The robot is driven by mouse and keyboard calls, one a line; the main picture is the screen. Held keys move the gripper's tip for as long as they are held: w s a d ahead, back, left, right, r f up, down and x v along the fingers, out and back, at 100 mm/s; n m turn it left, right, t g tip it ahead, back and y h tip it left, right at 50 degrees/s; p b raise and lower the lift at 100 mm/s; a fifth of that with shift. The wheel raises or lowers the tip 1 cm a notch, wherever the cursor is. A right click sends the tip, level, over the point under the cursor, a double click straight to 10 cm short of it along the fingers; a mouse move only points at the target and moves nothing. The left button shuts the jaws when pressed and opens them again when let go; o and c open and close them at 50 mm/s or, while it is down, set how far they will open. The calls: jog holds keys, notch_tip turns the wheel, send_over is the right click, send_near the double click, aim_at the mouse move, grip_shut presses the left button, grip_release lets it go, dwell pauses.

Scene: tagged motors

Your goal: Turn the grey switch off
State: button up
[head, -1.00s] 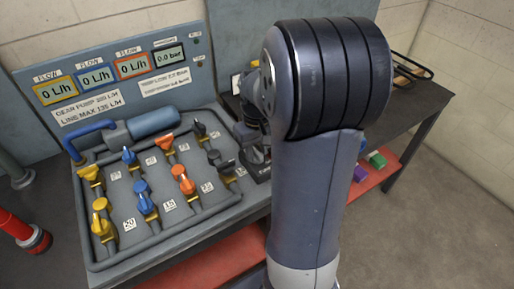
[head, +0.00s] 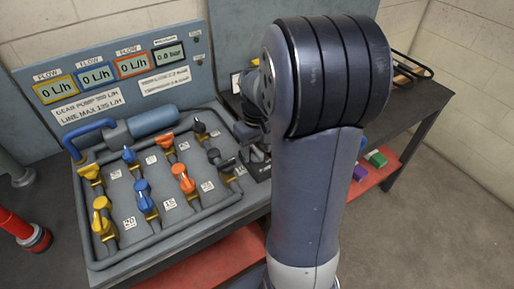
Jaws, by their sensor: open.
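Two dark grey valve handles stand at the right end of the pipe panel, an upper one (head: 200,129) and a lower one (head: 216,158). I see no separate grey switch that I can single out. My gripper (head: 253,162) shows only in part, low beside the lower grey handle and to its right. It is open, and I see nothing in it. My large arm link hides what lies behind it, and the fingertips are not clear.
Yellow (head: 101,212), blue (head: 145,197) and orange (head: 183,179) handles stand close by on the pipes. Flow displays (head: 96,76) on the back board read 0 L/h. A second table (head: 410,118) stands to the right.

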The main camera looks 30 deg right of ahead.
aim_at(257, 151)
jog(key=shift+r, duration=0.1)
notch_tip(257, 151, up, 11)
jog(key=p, duration=0.1)
jog(key=shift+f, duration=0.2)
notch_tip(257, 151, down, 11)
jog(key=shift+r+b, duration=0.1)
jog(key=shift+b, duration=0.45)
dwell(0.5)
